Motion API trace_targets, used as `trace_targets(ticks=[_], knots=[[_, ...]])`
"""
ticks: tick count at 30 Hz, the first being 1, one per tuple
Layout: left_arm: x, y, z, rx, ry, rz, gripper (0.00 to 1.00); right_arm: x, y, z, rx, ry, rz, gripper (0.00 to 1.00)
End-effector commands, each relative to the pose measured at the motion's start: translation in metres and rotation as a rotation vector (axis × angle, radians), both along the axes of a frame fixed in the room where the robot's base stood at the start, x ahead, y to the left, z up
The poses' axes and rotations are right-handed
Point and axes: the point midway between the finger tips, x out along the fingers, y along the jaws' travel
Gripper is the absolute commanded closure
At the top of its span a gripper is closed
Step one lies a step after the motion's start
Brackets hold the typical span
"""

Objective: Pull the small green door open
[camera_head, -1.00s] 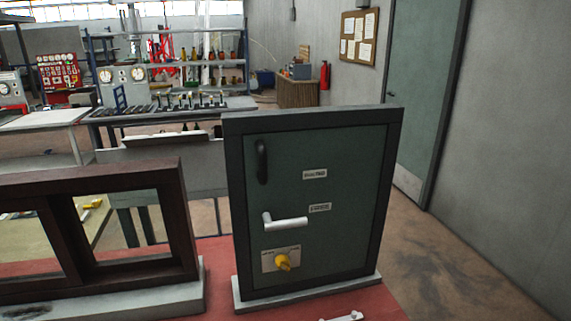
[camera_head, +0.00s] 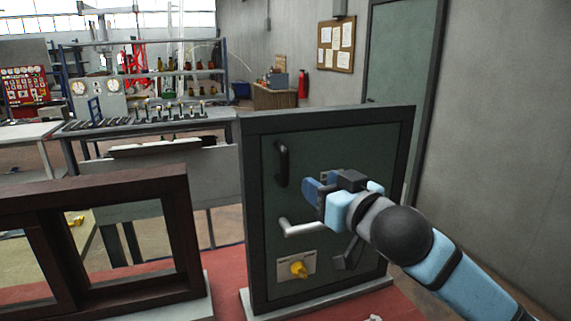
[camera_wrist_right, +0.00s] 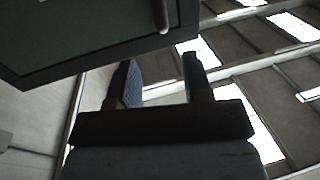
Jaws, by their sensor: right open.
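The small green door (camera_head: 340,145) stands upright in its dark frame (camera_head: 255,200) and looks closed. A black vertical pull handle (camera_head: 282,164) is at its upper left, a pale lever handle (camera_head: 302,228) below it, and a yellow knob (camera_head: 299,270) lower down. My right gripper (camera_head: 313,188) is in front of the door, right of and a little below the pull handle, and empty. In the right wrist view its two fingers (camera_wrist_right: 163,78) are spread apart. My left gripper is not in view.
A brown wooden window frame (camera_head: 180,235) stands left of the door on the red table top (camera_head: 225,262). My right arm covers part of the door's right side and its labels. A grey wall (camera_head: 500,150) lies to the right. Workbenches stand behind.

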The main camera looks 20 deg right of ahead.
Motion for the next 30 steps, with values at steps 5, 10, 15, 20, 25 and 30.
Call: trace_targets(ticks=[5,10,15,20,25,30], knots=[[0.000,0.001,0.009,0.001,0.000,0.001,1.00,0.031,0.008,0.003,0.000,0.001,0.000,0.54],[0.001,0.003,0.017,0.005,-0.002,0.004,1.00,0.068,0.016,0.003,0.000,0.002,-0.001,0.54],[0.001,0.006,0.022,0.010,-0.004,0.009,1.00,0.099,0.023,0.002,-0.002,0.001,-0.001,0.54],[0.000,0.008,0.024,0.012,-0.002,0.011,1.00,0.118,0.028,0.001,0.000,0.002,0.000,0.54],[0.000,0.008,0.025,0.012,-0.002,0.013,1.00,0.126,0.030,0.000,-0.001,0.001,0.001,0.54],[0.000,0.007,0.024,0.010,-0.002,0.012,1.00,0.126,0.030,-0.001,-0.001,0.001,0.001,0.54]])
